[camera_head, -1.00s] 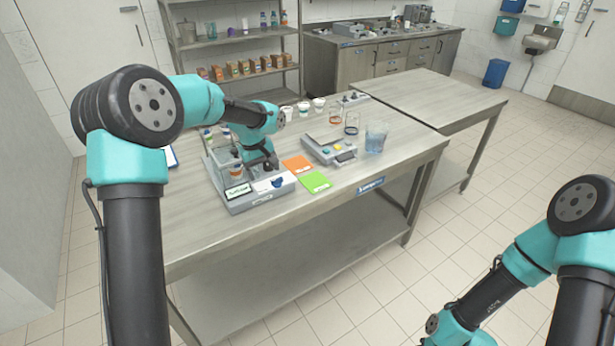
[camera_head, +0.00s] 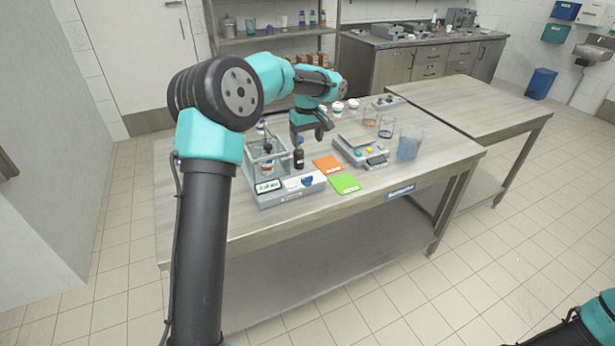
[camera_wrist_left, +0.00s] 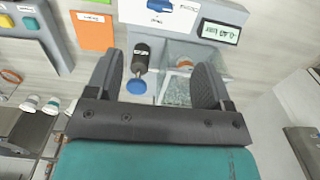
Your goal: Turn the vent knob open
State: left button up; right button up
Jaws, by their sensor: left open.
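The filler machine (camera_head: 290,195) is a grey box with a small display, a clear chamber and a white front panel bearing a blue knob (camera_head: 308,182). The blue knob shows at the top of the left wrist view (camera_wrist_left: 172,5); I cannot tell its exact setting. My left gripper (camera_head: 318,134) is open and empty, above and behind the panel, apart from the knob. My right gripper is out of view.
An orange card (camera_head: 327,164) and a green card (camera_head: 345,184) lie right of the machine. The table's front left (camera_head: 240,215) is bare.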

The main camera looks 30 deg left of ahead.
aim_at(307, 177)
pick_arm(q)
notch_tip(307, 177, down, 15)
jog(key=shift+f, duration=0.15)
dwell(0.4)
jog(key=c, duration=0.9)
